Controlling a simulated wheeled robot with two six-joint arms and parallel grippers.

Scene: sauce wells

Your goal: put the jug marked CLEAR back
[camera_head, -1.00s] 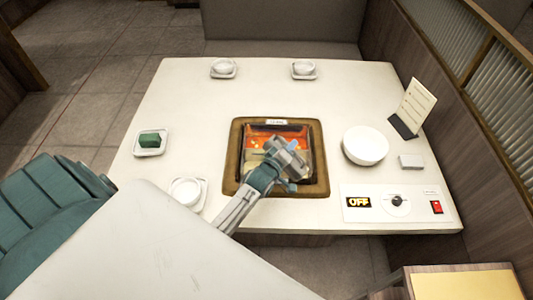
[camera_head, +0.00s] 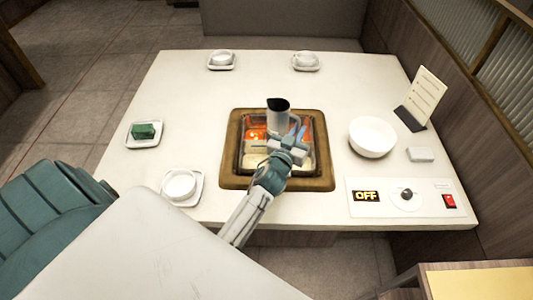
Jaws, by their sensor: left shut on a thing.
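A light grey jug (camera_head: 279,118) with a dark open mouth stands about upright over the back of the sauce wells (camera_head: 322,180). I cannot read any mark on it. My left gripper (camera_head: 289,143) is at the jug's near side, shut on the jug, and hides its lower part. The wells have a brown frame, with reddish and pale sauces partly showing inside behind my gripper. My right gripper is not in view.
A white bowl (camera_head: 372,138) and a menu stand (camera_head: 424,98) are on the right. A control panel (camera_head: 385,197) reads OFF. A green block (camera_head: 144,130) on a dish and a cup (camera_head: 180,184) are on the left. Two cups stand at the back.

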